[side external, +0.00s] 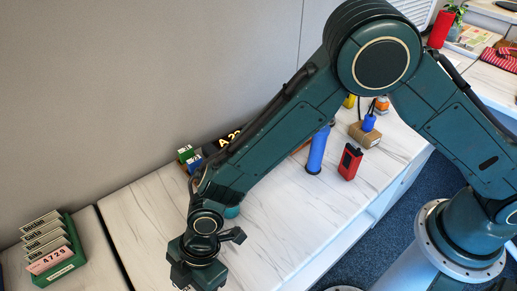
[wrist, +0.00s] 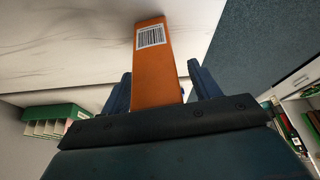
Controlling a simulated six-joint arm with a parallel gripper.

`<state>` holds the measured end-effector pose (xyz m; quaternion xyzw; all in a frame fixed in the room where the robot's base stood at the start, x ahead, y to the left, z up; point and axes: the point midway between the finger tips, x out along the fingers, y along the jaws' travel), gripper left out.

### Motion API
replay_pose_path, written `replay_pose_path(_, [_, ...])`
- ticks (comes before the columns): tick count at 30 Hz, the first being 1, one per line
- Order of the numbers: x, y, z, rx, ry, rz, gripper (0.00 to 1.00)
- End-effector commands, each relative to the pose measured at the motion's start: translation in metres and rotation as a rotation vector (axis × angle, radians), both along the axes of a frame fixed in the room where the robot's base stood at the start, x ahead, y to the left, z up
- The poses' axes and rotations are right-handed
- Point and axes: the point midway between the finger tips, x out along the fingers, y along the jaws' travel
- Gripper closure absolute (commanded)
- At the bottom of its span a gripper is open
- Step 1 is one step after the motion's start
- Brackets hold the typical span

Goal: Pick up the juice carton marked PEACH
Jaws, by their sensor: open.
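In the wrist view an orange carton-like box (wrist: 158,70) with a white barcode label (wrist: 151,37) stands between the two dark fingers of my gripper (wrist: 162,84). The fingers are spread, with a gap visible on each side of the box. No PEACH lettering shows on its visible face, so I cannot tell whether it is the PEACH carton. In the side external view my gripper (side external: 203,272) is low at the bottom edge, over the front of the marble-patterned counter (side external: 270,240). The orange box is hidden or out of frame there.
A green card holder (side external: 62,272) stands left of my gripper. Small green and blue boxes (side external: 188,158) and a black sign (side external: 230,138) are by the wall. A blue cylinder (side external: 317,150), red device (side external: 350,162) and brown box (side external: 363,135) stand farther right. The counter's middle is clear.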

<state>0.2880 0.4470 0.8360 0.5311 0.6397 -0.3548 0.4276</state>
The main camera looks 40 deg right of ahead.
Motion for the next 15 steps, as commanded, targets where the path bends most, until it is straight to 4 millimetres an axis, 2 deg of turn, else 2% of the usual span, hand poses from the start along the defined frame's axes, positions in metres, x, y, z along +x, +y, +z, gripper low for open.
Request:
replay_pose_path(13, [0.0001,0.0000,0.0001,0.000,0.000,0.000,0.38])
replay_pose_path(15, [0.0001,0.0000,0.0001,0.000,0.000,0.000,0.50])
